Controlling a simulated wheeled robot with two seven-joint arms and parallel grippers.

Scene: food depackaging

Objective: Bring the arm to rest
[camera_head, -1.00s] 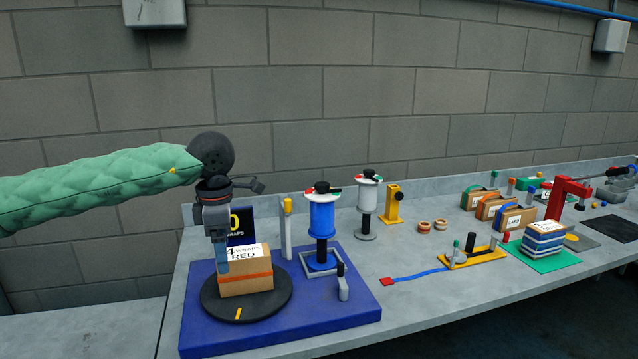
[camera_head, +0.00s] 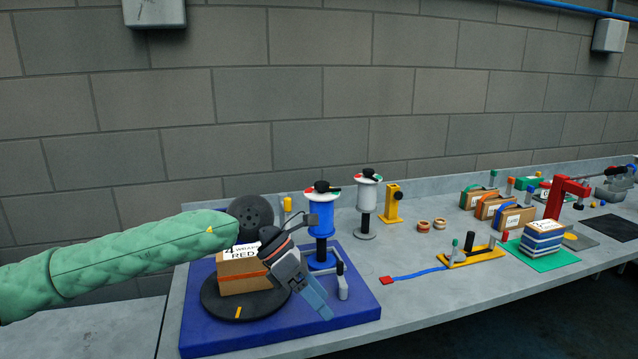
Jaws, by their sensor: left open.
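My left arm, in a green padded sleeve, comes in from the left of the head view. My left gripper (camera_head: 318,302) points down and to the right, in front of the right side of the box on the turntable. It is open and holds nothing that I can see. The cardboard box (camera_head: 238,284) has a label partly reading "RED" and an orange band, and sits on the black turntable (camera_head: 222,307). My arm hides part of the box's top. My right gripper is not clearly in view.
The turntable stands on a blue base (camera_head: 200,341). A blue spool (camera_head: 321,219) and a white spool (camera_head: 367,196) stand behind. To the right are a yellow fixture (camera_head: 474,258), a blue-banded box (camera_head: 542,240), a red press (camera_head: 566,190) and several boxes.

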